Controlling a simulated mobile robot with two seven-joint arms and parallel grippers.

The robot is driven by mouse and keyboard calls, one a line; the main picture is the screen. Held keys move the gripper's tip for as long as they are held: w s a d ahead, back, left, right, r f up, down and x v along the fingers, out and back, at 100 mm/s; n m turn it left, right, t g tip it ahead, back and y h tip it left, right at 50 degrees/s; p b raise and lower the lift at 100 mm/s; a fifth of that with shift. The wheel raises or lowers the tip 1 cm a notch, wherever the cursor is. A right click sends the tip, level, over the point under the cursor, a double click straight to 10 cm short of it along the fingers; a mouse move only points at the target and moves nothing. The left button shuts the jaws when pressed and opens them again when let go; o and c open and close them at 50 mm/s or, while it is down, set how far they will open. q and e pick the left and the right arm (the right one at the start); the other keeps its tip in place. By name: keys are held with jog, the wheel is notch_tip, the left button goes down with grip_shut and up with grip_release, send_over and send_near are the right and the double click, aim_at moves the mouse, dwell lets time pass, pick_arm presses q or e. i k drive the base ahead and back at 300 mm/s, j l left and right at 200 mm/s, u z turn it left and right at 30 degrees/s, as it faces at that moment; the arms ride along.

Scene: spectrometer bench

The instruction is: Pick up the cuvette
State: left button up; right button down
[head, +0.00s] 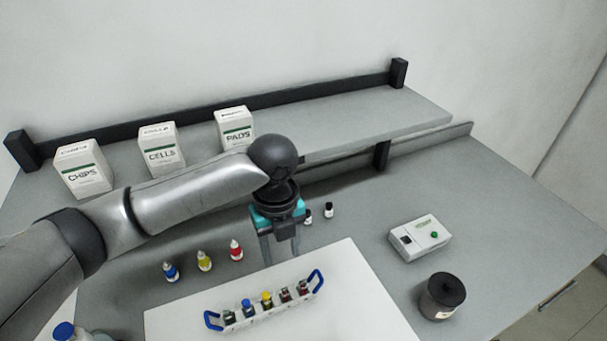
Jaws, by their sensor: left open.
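A rack (319,281) with blue end handles stands on the white mat. It holds several small cuvettes in a row, among them a blue-topped one (248,306), a yellow-topped one (267,299) and a dark reddish one (303,288). I cannot tell which one the task means. My left gripper (281,258) points down just behind the rack in the picture, its two fingers apart with nothing visible between them. Its height above the bench is hard to tell. My right gripper is out of view.
Blue, yellow and red dropper bottles (204,261) stand left of the gripper. Two small dark-capped vials (328,210) are behind it. A white instrument (420,239) and dark jar (441,297) stand right. The raised shelf (340,120) behind holds white boxes (161,152).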

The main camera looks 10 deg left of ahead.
aim_at(302, 286)
jog(key=k, duration=1.5)
